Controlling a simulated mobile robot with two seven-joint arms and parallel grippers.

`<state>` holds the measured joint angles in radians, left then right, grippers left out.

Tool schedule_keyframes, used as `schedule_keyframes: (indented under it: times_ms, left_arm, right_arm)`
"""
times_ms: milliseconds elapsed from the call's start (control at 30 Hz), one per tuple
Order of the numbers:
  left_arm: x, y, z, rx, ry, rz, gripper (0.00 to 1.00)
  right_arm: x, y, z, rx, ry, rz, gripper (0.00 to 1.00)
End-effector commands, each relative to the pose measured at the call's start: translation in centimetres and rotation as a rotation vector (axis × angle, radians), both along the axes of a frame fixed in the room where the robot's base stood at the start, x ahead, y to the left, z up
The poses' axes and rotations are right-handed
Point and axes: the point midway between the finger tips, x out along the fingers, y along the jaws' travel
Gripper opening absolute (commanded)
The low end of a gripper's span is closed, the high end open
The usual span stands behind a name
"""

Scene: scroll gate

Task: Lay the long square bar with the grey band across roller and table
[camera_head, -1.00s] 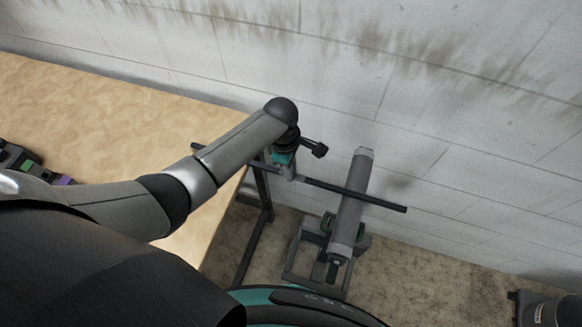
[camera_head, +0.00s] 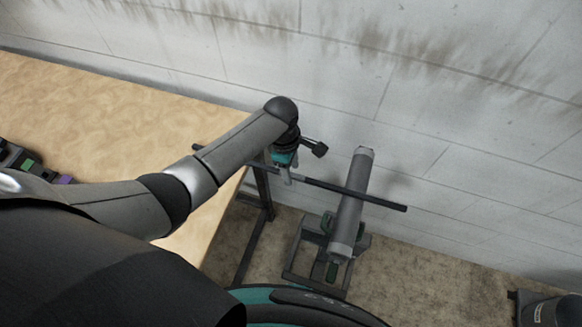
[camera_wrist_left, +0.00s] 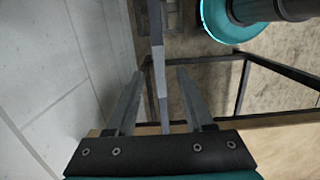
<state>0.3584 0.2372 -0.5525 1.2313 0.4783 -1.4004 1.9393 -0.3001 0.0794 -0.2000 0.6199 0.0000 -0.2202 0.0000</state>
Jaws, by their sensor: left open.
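The long dark square bar (camera_head: 335,188) lies across the roller (camera_head: 349,210); its right end sticks out past the roller. Its left end shows over the far right corner of the wooden table (camera_head: 100,90), and my left arm hides part of it in between. My left gripper (camera_head: 287,183) is at the bar between table and roller. In the left wrist view the gripper (camera_wrist_left: 160,73) is open, with one finger on each side of the bar (camera_wrist_left: 157,30). A lighter grey stretch of the bar shows between the fingers. My right gripper is not in view.
The roller sits on a dark stand (camera_head: 315,262) on the floor. A concrete wall (camera_head: 450,120) runs close behind the bar. Dark table legs (camera_head: 262,205) stand below the table's right edge.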

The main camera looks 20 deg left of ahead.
Motion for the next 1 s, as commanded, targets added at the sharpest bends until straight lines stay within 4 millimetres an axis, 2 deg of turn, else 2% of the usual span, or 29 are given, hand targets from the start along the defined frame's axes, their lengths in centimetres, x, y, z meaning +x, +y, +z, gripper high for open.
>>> schedule_keyframes:
  times_ms: [167, 333, 800, 1000]
  left_arm:
    - [-0.2, 0.1, -0.1, 0.003, 0.005, 0.000, 0.52]
    - [-0.1, 0.2, 1.6, 0.001, 0.002, 0.001, 0.52]
    - [0.1, 1.2, 11.9, -0.001, -0.003, 0.000, 0.52]
    - [0.0, 1.5, 14.5, -0.001, -0.001, 0.000, 0.52]
  right_arm:
    - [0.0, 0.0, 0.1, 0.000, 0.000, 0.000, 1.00]
    - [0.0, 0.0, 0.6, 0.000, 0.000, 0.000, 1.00]
    - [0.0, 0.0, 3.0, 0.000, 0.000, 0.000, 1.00]
    - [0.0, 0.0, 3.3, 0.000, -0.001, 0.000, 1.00]
